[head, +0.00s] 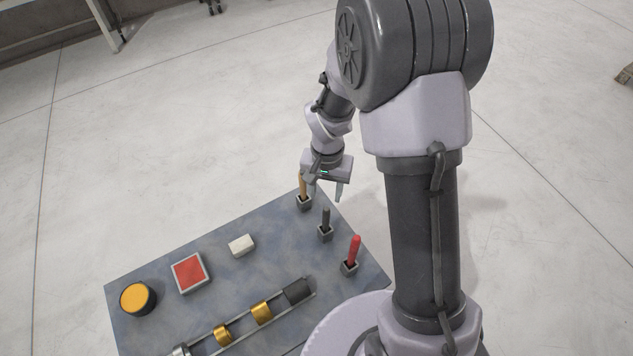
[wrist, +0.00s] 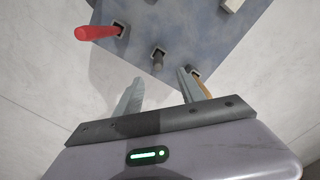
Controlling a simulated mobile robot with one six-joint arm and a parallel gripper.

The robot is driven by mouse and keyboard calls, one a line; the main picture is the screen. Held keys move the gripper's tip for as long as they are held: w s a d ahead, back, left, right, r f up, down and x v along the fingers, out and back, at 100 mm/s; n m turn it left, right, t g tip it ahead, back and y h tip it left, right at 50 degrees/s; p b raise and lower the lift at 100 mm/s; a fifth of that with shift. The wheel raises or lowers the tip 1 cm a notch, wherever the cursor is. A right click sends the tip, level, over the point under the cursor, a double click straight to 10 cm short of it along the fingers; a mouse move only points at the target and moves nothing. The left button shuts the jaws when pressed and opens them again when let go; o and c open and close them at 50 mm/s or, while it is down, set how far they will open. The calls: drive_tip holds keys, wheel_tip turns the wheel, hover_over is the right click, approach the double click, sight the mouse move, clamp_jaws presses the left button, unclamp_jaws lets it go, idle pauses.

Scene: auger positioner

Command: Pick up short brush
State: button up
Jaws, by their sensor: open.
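Three upright tools stand in small square holders: one with a tan handle (head: 303,186), a short dark grey one (head: 326,219) and one with a red handle (head: 355,248). I cannot tell for sure which is the short brush. My gripper (head: 325,190) is open and empty above the board's far corner, close to the tan handle. In the wrist view, the dark grey tool (wrist: 158,61) shows beyond the gap between my fingertips (wrist: 160,77). The tan handle (wrist: 203,89) is beside the right finger and partly hidden by it. The red handle (wrist: 97,32) is at upper left.
The blue-grey board (head: 220,219) also carries a white block (head: 242,245), a red square button (head: 189,272), a yellow round knob (head: 136,297) and a rail with brass pieces (head: 261,312). The floor beyond the board is clear.

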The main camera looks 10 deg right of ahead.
sight(326, 221)
drive_tip(key=f+b, duration=0.1)
drive_tip(key=f, duration=0.2)
drive_tip(key=f+b, duration=0.1)
drive_tip(key=f, duration=0.3)
drive_tip(key=f+b, duration=0.1)
drive_tip(key=f, duration=0.2)
drive_tip(key=shift+s+f, duration=0.35)
drive_tip(key=f, duration=0.1)
drive_tip(key=f+b, duration=0.1)
drive_tip(key=f, duration=0.3)
drive_tip(key=shift+w+d+f+b, duration=0.25)
drive_tip(key=shift+b, duration=0.15)
drive_tip(key=shift+r, duration=0.15)
drive_tip(key=shift+c, duration=0.7)
clamp_jaws()
